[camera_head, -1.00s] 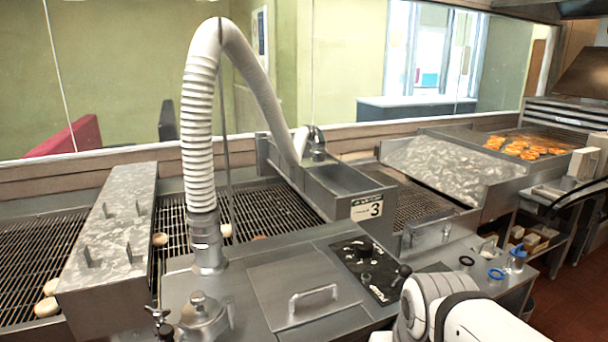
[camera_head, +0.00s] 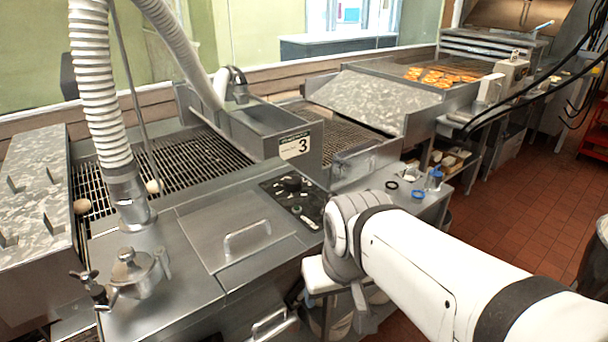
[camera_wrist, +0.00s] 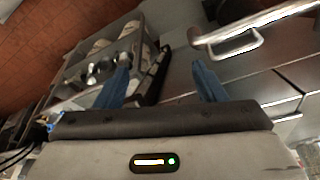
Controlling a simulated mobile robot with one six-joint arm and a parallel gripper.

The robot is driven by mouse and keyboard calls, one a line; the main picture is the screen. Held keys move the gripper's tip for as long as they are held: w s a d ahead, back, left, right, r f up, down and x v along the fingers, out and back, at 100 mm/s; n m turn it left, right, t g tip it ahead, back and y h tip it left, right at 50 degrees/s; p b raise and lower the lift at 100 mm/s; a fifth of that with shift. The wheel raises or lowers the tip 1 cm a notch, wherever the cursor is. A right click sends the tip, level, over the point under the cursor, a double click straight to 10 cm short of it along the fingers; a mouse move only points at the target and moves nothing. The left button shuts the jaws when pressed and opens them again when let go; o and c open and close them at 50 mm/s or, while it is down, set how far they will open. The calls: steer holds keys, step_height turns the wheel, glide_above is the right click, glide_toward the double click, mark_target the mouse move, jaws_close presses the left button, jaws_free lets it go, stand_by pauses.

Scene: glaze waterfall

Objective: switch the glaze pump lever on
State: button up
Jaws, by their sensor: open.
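The glaze machine's black control panel (camera_head: 295,201) lies on the steel top, with a black knob (camera_head: 291,184) at its upper edge. I cannot clearly make out the pump lever; my arm covers the ground beside the panel's right edge. In the head view my arm reaches in from the right, and its wrist end hangs down in front of the machine, below the counter top. In the wrist view my gripper (camera_wrist: 162,80) is open, its two blue fingers apart with nothing held between them. A metal bar handle (camera_wrist: 228,38) shows beyond the right finger.
A lidded steel hatch with a handle (camera_head: 246,240) lies left of the panel. A white ribbed hose (camera_head: 100,95) rises at the left. A sign marked 3 (camera_head: 296,146) fronts the glaze trough. Tiled floor (camera_head: 500,200) is open at the right.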

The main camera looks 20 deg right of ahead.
steer(key=shift+r, duration=0.15)
steer(key=shift+c, duration=0.8)
steer(key=w+d+r+m, duration=0.1)
steer(key=r+m, duration=0.1)
steer(key=w+d+r+m+p, duration=0.1)
steer(key=r+m, duration=0.1)
steer(key=r, duration=0.1)
steer(key=w+r+m, duration=0.1)
steer(key=r+m, duration=0.1)
steer(key=r, duration=0.1)
steer(key=shift+w+d+r+m, duration=0.25)
steer(key=shift+w+d+m, duration=0.05)
steer(key=shift+w+d, duration=0.1)
steer(key=c, duration=0.6)
steer(key=w+d+r+m, duration=0.1)
steer(key=r+m, duration=0.2)
steer(key=d+r+m+p, duration=0.1)
steer(key=r+m, duration=0.1)
steer(key=r, duration=0.2)
steer(key=w+d+r+m, duration=0.1)
steer(key=d+r+m, duration=0.1)
steer(key=r+m, duration=0.1)
steer(key=shift+w+r+m+y, duration=0.3)
steer(key=shift+r, duration=0.2)
jaws_close()
